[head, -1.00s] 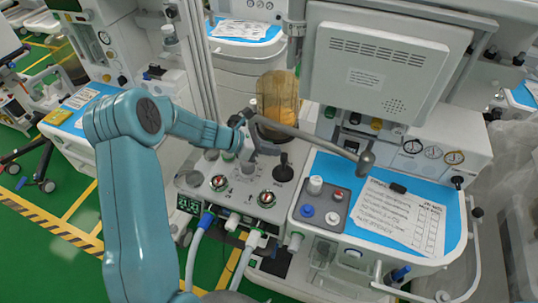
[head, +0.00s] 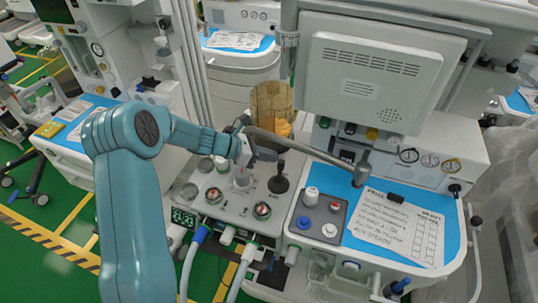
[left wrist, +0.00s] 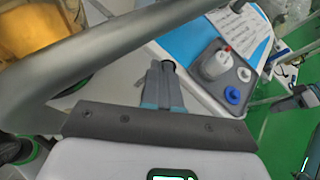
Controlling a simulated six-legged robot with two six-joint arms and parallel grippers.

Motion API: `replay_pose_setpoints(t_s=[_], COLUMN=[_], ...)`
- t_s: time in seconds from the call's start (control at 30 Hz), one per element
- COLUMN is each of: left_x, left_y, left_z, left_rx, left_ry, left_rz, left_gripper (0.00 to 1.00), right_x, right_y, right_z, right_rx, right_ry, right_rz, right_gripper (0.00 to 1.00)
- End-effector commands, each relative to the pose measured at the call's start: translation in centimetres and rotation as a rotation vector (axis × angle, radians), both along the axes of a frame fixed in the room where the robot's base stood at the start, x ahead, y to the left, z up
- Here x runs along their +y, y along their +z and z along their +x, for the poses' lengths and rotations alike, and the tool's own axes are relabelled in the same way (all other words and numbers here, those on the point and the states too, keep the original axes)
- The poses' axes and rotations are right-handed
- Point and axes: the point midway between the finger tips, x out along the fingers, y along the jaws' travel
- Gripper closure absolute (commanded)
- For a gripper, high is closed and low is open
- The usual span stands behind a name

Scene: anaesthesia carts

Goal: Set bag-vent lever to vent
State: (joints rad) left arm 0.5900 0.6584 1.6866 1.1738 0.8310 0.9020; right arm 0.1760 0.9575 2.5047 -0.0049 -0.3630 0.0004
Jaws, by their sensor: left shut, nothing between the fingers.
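A black-knobbed lever (head: 278,183), which looks like the bag-vent lever, stands on the grey control panel (head: 215,213) of the middle cart. Its setting and any label are too small to read. My left gripper (head: 272,156) is just above and slightly left of the knob, near the metal arm over the panel. In the left wrist view its fingers (left wrist: 164,82) are together with nothing between them. A small dark shape shows just past the fingertips; I cannot tell whether it is the knob or whether they touch.
A grey metal arm (head: 310,150) passes over the panel beside my gripper, with a ribbed amber bag or bellows (head: 272,108) behind it. Right of the panel are a small knob block (head: 318,213) and a paper checklist (head: 395,225) on the blue worktop. Hoses hang in front.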

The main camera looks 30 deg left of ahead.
Motion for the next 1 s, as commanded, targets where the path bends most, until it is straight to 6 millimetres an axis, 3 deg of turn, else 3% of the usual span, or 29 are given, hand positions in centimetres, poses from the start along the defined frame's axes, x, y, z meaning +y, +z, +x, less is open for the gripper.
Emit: replay_pose_setpoints(t_s=[0.43, 1.0], left_x=[0.0, 0.3], left_y=[1.6, 2.3], left_z=[0.1, -0.2], left_rx=[0.000, 0.000], left_ry=[0.001, -0.001], left_rz=[0.000, 0.000], left_gripper=[1.00, 1.00], right_x=[0.0, 0.0], right_y=[1.2, 1.6], right_z=[0.0, 0.0], right_rx=[0.000, 0.000], right_ry=[0.000, 0.000], right_rz=[0.000, 0.000], right_gripper=[0.57, 0.57])
